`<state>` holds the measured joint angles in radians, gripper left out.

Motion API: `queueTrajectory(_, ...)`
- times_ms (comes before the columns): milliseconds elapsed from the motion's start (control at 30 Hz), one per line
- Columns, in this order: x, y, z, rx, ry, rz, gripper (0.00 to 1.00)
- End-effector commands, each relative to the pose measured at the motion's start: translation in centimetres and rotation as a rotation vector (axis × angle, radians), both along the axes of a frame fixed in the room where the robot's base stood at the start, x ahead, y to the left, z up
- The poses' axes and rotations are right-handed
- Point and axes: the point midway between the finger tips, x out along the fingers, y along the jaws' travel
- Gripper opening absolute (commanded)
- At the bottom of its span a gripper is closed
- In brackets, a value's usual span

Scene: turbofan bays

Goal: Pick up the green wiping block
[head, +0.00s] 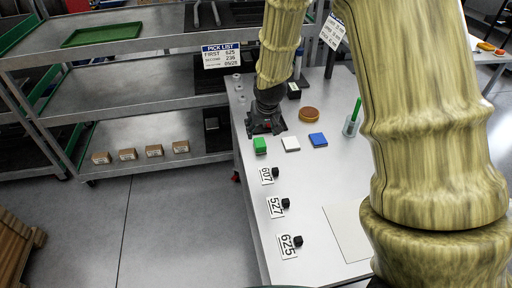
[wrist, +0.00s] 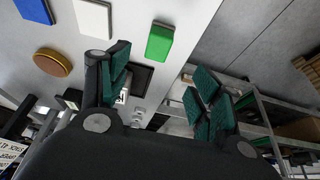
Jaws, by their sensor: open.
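The green wiping block (head: 260,145) lies on the light table near its left edge, left of a white block (head: 290,144) and a blue block (head: 318,140). My gripper (head: 265,128) is just behind the green block in the head view, apart from it. In the wrist view the green block (wrist: 159,42) lies beyond the gap between my open, empty fingers (wrist: 165,88). The white block (wrist: 92,18) and part of the blue block (wrist: 34,10) show at the upper left there.
A round brown disc (head: 309,114) and a clear holder with a green stick (head: 353,121) stand further right. Number cards (head: 276,207) with black knobs line the table's front left. A grey shelf rack (head: 140,95) with small boxes stands left of the table. The table's left edge is close.

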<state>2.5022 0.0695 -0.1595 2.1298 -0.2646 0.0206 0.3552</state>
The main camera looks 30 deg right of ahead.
Motion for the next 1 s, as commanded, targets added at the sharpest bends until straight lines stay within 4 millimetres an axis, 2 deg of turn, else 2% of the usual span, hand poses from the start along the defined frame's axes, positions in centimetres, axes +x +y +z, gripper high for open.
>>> queueTrajectory(33,0.0,0.0,-0.8,0.0,-0.001,-0.001,0.64)
queueTrajectory(267,0.1,-0.1,-1.7,-0.001,0.0,-0.001,0.64)
queueTrajectory(733,1.7,-0.7,-5.6,0.0,0.0,-0.002,0.64)
queueTrajectory(1000,2.0,-0.8,-6.4,0.0,-0.001,-0.002,0.64)
